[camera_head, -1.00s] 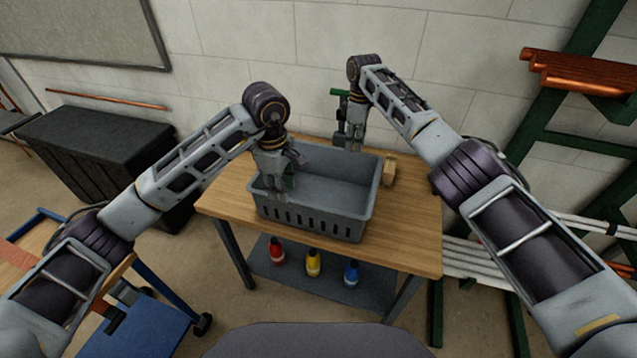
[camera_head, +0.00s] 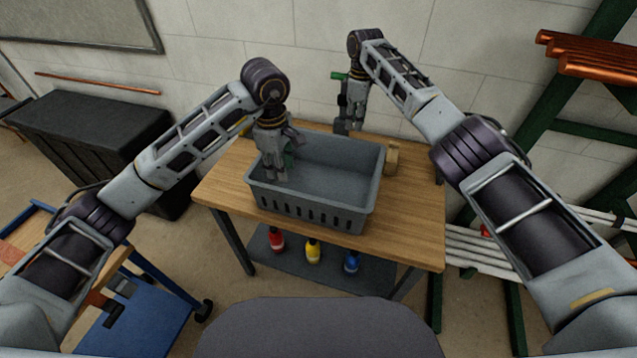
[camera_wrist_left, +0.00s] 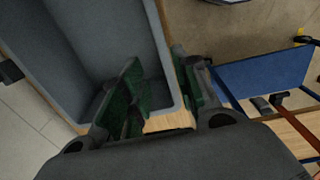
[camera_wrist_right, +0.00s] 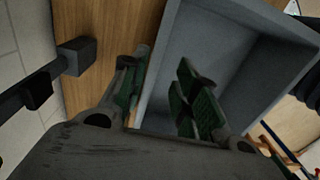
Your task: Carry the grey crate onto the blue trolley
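The grey crate (camera_head: 315,214) sits level and empty on the wooden table (camera_head: 412,222). My left gripper (camera_head: 279,163) is at its left end. In the left wrist view its green-padded fingers (camera_wrist_left: 158,95) are apart, on either side of a crate wall. My right gripper (camera_head: 350,112) is at the crate's far side. In the right wrist view its fingers (camera_wrist_right: 163,95) are also apart, with a crate wall (camera_wrist_right: 160,65) between them. The blue trolley (camera_head: 135,318) is at lower left, partly behind my left arm. It also shows in the left wrist view (camera_wrist_left: 268,72).
A small wooden block (camera_head: 392,158) stands beside the crate's right end. Red (camera_head: 276,241), yellow (camera_head: 313,252) and blue (camera_head: 351,262) bottles stand on the table's lower shelf. A black chest (camera_head: 90,135) is at left. A green rack with copper pipes (camera_head: 590,55) is at right.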

